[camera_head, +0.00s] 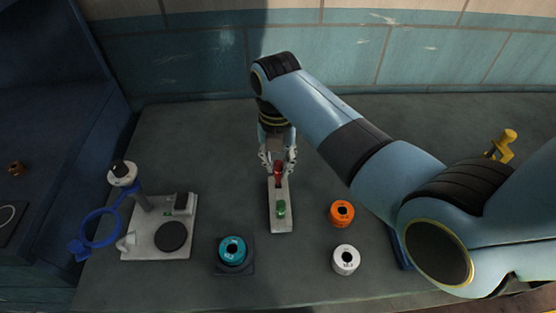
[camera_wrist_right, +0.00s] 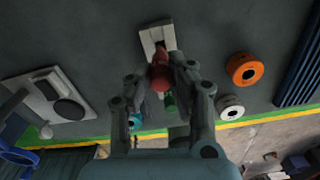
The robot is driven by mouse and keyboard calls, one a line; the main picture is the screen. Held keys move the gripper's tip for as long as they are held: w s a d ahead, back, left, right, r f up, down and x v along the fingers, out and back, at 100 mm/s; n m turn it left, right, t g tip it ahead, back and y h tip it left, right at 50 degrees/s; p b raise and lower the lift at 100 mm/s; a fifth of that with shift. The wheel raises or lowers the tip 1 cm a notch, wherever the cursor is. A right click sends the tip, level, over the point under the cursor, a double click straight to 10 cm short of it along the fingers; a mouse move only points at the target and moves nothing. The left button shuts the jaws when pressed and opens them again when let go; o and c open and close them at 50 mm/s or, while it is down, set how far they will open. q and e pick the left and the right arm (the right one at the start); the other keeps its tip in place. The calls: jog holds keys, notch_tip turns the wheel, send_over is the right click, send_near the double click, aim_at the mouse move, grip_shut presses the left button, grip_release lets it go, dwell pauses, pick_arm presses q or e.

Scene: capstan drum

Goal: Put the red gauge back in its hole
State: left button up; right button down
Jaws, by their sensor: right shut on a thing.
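The red gauge (camera_head: 278,172) is upright between the fingers of my right gripper (camera_head: 278,160), which is shut on it. In the right wrist view the red gauge (camera_wrist_right: 159,74) shows between the fingertips (camera_wrist_right: 160,85). A pale narrow block (camera_head: 280,222) lies below it; a green gauge (camera_head: 281,208) stands in its near part. The right wrist view also shows the block (camera_wrist_right: 156,32) and a dark hole at its end near the red gauge. I cannot tell whether the red gauge's lower end is in the hole. My left gripper is not in view.
An orange ring-shaped weight (camera_head: 342,213) and a white one (camera_head: 346,260) stand right of the block. A teal one (camera_head: 232,252) sits on a dark pad to the left. A stand with a blue ring (camera_head: 158,228) is farther left.

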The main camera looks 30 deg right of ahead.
aim_at(278, 172)
jog(key=shift+f, duration=1.05)
dwell(0.9)
dwell(0.4)
jog(key=shift+f, duration=0.6)
dwell(0.4)
dwell(0.5)
jog(key=c, duration=1.1)
grip_release()
